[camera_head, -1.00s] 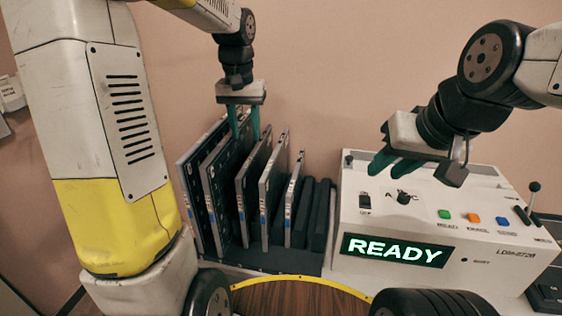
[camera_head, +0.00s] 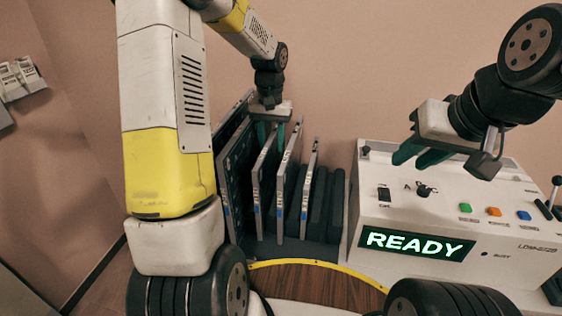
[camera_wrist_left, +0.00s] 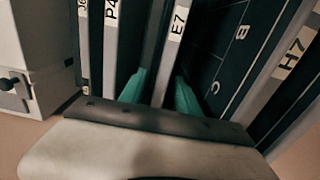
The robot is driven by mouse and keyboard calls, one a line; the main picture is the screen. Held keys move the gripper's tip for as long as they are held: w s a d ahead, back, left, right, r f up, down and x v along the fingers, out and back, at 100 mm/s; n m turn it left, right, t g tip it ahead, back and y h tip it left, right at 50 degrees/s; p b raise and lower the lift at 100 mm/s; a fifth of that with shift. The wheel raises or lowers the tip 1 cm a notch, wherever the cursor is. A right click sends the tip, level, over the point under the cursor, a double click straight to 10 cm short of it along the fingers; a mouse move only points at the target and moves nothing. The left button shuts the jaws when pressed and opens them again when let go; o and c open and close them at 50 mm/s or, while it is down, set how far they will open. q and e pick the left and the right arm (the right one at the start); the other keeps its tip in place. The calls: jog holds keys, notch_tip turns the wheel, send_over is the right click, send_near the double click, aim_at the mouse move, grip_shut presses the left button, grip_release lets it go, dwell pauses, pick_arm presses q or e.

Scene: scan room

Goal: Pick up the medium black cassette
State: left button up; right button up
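Upright dark cassettes with pale grey edges stand in a black rack (camera_head: 315,248). Two tall ones are at the left, two middle-height ones in the middle, and a slimmer one at the right. My left gripper (camera_head: 271,133) points down at the top of the left middle-height cassette (camera_head: 258,195). In the left wrist view its green fingers (camera_wrist_left: 160,94) stand apart, one on each side of the cassette labelled E7 (camera_wrist_left: 178,25); contact cannot be told. My right gripper (camera_head: 420,153) is open and empty above the white machine. Which cassette is the black one is unclear.
The white machine (camera_head: 460,200) with a lit READY panel and coloured buttons stands right of the rack. Neighbouring cassettes P4 (camera_wrist_left: 112,15) and H7 (camera_wrist_left: 294,55) stand close beside the left fingers. Empty black slots (camera_head: 328,205) are at the rack's right.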

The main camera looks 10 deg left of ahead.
pick_arm(q)
grip_shut()
jog(key=shift+r, duration=0.1)
dwell(1.3)
